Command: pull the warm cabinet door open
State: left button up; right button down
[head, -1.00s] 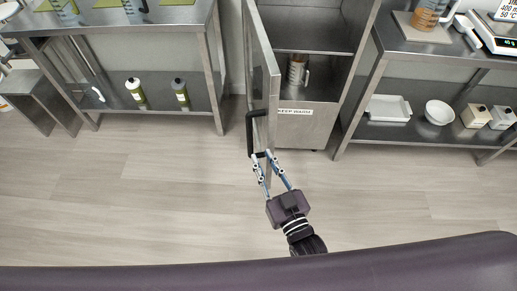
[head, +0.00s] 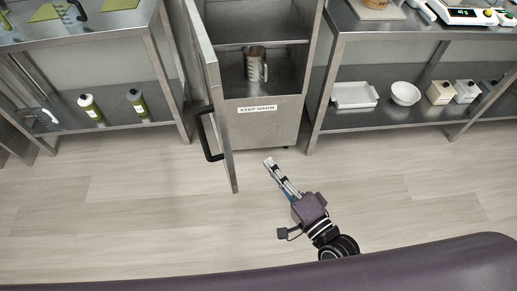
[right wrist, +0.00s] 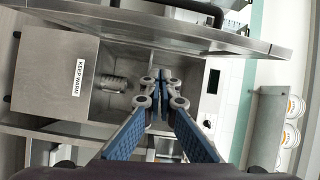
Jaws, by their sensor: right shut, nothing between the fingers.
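The warm cabinet (head: 262,122) is a steel box with a "KEEP WARM" label on its lower front; it also shows in the right wrist view (right wrist: 50,65). Its door (head: 212,95) stands open on the left, swung out toward me, and crosses the top of the right wrist view (right wrist: 150,25). The black bar handle (head: 206,140) is on the door's left, outer face. My right gripper (head: 269,163) is shut and empty, right of the door's free edge, low in front of the cabinet and apart from the handle. My left gripper is not in view.
A steel jug (head: 256,64) stands inside the cabinet. A shelved steel table with green-labelled bottles (head: 90,107) is on the left. On the right, another holds a white tray (head: 354,95), a bowl (head: 405,93) and small boxes. The floor in front is clear.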

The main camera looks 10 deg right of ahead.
pick_arm(q)
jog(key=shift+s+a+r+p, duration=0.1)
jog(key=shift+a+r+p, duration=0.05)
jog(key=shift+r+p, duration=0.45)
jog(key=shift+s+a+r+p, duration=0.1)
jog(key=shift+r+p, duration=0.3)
jog(key=shift+p, duration=0.25)
pick_arm(e)
jog(key=w+a+m, duration=0.1)
jog(key=w+a, duration=0.6)
jog(key=shift+w+a+f, duration=0.2)
jog(key=shift+w+a, duration=0.2)
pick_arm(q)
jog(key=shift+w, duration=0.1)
pick_arm(e)
jog(key=shift+m, duration=0.3)
